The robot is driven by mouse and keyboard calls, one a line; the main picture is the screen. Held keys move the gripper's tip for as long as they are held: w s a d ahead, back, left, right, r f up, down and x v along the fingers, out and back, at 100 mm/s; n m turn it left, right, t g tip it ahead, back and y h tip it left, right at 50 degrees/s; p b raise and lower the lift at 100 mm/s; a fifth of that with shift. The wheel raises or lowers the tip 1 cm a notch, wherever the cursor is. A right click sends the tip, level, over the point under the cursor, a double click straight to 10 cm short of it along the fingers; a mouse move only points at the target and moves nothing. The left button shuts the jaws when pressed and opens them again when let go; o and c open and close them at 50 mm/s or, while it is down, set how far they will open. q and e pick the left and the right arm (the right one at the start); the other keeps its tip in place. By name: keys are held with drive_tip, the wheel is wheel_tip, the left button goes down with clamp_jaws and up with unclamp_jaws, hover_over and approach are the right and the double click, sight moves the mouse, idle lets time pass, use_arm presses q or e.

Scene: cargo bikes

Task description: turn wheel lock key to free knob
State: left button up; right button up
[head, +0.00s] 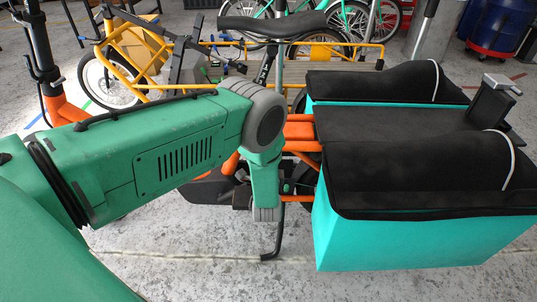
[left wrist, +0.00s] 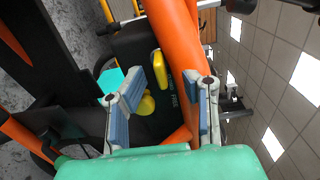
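My left gripper (left wrist: 168,76) is open in the left wrist view, its two blue-grey fingers apart with nothing held. Between the fingers and beyond them, a small round yellow part (left wrist: 147,105) and a longer yellow part (left wrist: 159,70) sit on a black housing (left wrist: 172,118) with pale lettering, beside an orange frame tube (left wrist: 178,35). I cannot tell which yellow part is the key. In the head view my left arm reaches down beside the orange-framed cargo bike (head: 300,130); its fingers and the lock are hidden there. My right gripper is out of view.
Turquoise panniers (head: 340,235) with black covers fill the right side of the head view. A yellow cargo bike (head: 150,60) is behind. A black stand leg (head: 275,240) reaches the concrete floor (head: 200,255).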

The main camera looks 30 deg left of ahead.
use_arm(q)
drive_tip(key=v, duration=1.1)
drive_tip(key=shift+s+d, duration=0.2)
drive_tip(key=shift+s, duration=0.15)
drive_tip(key=shift+f, duration=0.1)
drive_tip(key=s+r+n+g+h+p, duration=0.2)
drive_tip(key=s+g, duration=0.3)
drive_tip(key=s, duration=0.5)
drive_tip(key=s+d+r+n+g+h+p, duration=0.1)
drive_tip(key=s+n+g+h+p, duration=0.3)
drive_tip(key=s, duration=0.6)
drive_tip(key=s+d+r+n+g+h+p, duration=0.1)
drive_tip(key=s+r+n+g+h+p, duration=0.2)
drive_tip(key=s, duration=0.6)
drive_tip(key=n+g+p, duration=0.1)
drive_tip(key=n+g, duration=0.1)
drive_tip(key=shift+s+r+g+h, duration=0.3)
drive_tip(key=shift+s+r, duration=0.1)
drive_tip(key=shift+w, duration=0.15)
